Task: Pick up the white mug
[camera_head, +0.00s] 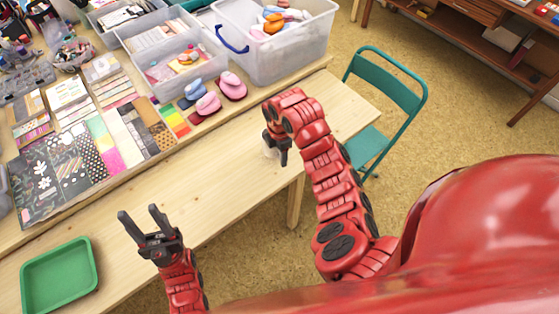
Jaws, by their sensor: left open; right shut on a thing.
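The white mug (269,152) shows only as a small pale shape at the right part of the table. My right gripper (281,154) is shut on it, and the gripper and wrist hide most of it. I cannot tell whether the mug touches the table or is held just above it. My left gripper (145,220) is open and empty, with its fingers apart, over the front edge of the table to the left, well away from the mug.
A green tray (94,270) lies at the table's left front. Pink and blue stamps (208,104), paper sheets and clear plastic bins (300,55) fill the back. The wooden table (215,180) is bare between the grippers. A teal chair (413,100) stands to the right.

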